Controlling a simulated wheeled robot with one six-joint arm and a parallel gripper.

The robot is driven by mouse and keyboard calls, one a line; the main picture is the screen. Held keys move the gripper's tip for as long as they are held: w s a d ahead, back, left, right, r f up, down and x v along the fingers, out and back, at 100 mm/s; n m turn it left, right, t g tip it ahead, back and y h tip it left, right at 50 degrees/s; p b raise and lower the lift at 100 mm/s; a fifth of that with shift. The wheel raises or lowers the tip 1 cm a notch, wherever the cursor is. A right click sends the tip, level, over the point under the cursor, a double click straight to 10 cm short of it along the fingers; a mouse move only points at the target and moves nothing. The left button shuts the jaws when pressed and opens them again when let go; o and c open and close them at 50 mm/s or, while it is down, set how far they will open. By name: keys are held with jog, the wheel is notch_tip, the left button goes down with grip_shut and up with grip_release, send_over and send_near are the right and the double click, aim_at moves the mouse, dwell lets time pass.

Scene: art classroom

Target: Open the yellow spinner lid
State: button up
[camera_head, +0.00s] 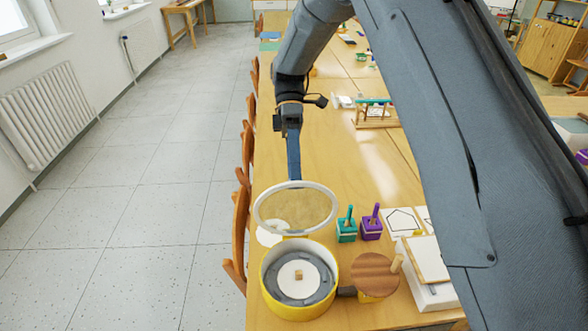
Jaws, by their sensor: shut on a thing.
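The yellow spinner (267,290) stands on the near end of the wooden table, a round yellow drum open at the top. Inside it is a grey disc with a white round sheet and a small wooden knob at the middle. Its lid (318,207), a pale ring with a clear yellowish pane, stands raised and tilted up behind the drum. The lid's lower edge is close to the drum's back rim. My gripper (294,178) reaches down from above and is shut on the lid's upper rim. The exact finger contact is small and hard to make out.
A round wooden-topped yellow piece (374,272) stands right of the drum. Teal (346,231) and purple (371,229) blocks with sticks stand behind it. Chairs (240,230) line the table's left edge. My arm hides much of the right.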

jog(key=shift+w+d+f, duration=0.1)
jog(key=shift+w+f, duration=0.05)
jog(key=shift+f, duration=0.1)
jog(key=shift+c, duration=0.2)
jog(key=shift+w+r, duration=0.15)
jog(key=shift+w, duration=0.1)
jog(key=shift+c, duration=0.7)
jog(key=b+v, duration=0.2)
jog(key=v, duration=0.4)
jog(key=shift+r+b, duration=0.2)
jog(key=shift+b, duration=0.1)
jog(key=c, duration=0.3)
jog(key=shift+w+r, duration=0.3)
jog(key=shift+r, duration=0.25)
jog(key=shift+r, duration=0.1)
